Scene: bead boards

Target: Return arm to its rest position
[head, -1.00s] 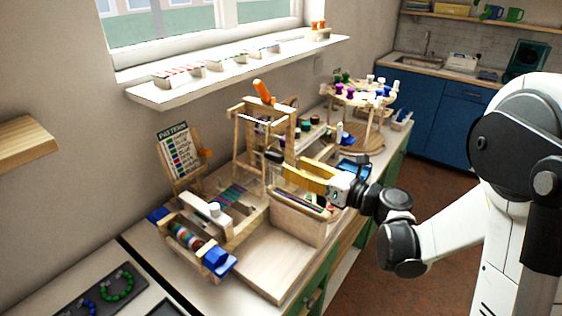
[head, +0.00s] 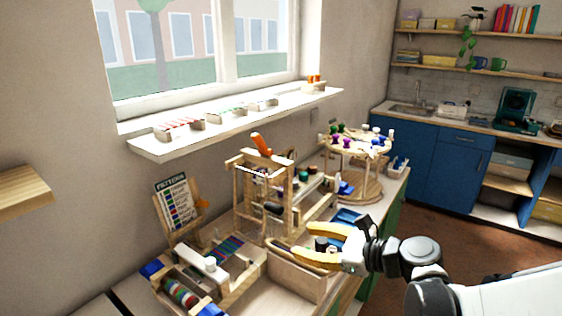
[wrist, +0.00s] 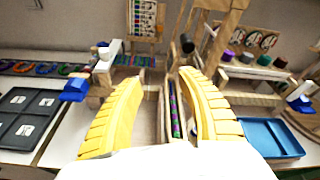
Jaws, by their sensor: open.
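My gripper (head: 318,246) reaches in from the right over the front of the workbench, its yellow fingers apart. In the wrist view the two yellow fingers of my gripper (wrist: 160,95) are spread with nothing held between them. Beyond them stands the wooden loom-like frame (head: 262,195). Below and beside the fingers is a wooden box (head: 297,278); a dark beaded strip (wrist: 176,112) shows between the fingers in the wrist view.
A pattern card (head: 174,205) stands at the left. A round wooden stand (head: 358,147) with coloured spools is at the back right. A blue tray (wrist: 262,138) lies right of my gripper. Dark trays (wrist: 25,112) lie left. Open floor (head: 440,225) lies right of the bench.

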